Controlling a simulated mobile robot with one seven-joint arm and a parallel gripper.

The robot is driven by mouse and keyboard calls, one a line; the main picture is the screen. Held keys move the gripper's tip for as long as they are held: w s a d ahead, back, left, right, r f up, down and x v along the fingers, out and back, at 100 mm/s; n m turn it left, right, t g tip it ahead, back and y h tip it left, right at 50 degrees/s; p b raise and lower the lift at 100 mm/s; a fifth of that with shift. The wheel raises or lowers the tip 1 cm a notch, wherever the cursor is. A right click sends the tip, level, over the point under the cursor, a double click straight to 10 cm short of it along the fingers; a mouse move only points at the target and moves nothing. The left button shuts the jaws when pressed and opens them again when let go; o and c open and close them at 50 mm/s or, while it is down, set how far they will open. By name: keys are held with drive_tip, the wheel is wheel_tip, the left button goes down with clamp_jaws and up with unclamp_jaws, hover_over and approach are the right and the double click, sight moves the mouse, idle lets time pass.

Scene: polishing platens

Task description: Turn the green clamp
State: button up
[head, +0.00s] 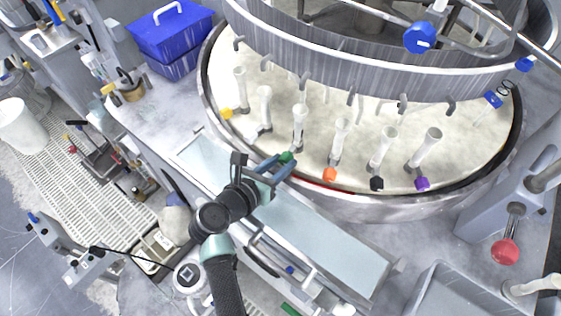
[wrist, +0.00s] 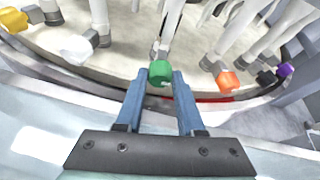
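The green clamp (head: 287,157) is a small green knob at the foot of a white post near the front rim of the round platen. In the wrist view the green clamp (wrist: 160,73) sits at the tips of my gripper (wrist: 158,82). The two blue fingers stand apart, one on each side of the clamp's lower part. I cannot tell whether they touch it. In the head view my gripper (head: 279,167) reaches over the rim from the front, and its fingers partly hide the clamp.
Along the same rim are a yellow clamp (head: 226,113), an orange clamp (head: 330,174), a black clamp (head: 377,184) and a purple clamp (head: 422,184), each by a white post. A metal ring with hooks (head: 330,78) hangs above the platen. Blue bins (head: 170,35) stand at the back left.

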clamp_jaws()
drive_tip(key=shift+n+h, duration=0.3)
drive_tip(key=shift+n, duration=0.1)
drive_tip(key=shift+a+f+n+g+h, duration=0.1)
drive_tip(key=shift+n+g+h, duration=0.3)
drive_tip(key=shift+n+h, duration=0.6)
drive_tip(key=o, duration=0.8)
unclamp_jaws()
drive_tip(key=shift+y, duration=0.3)
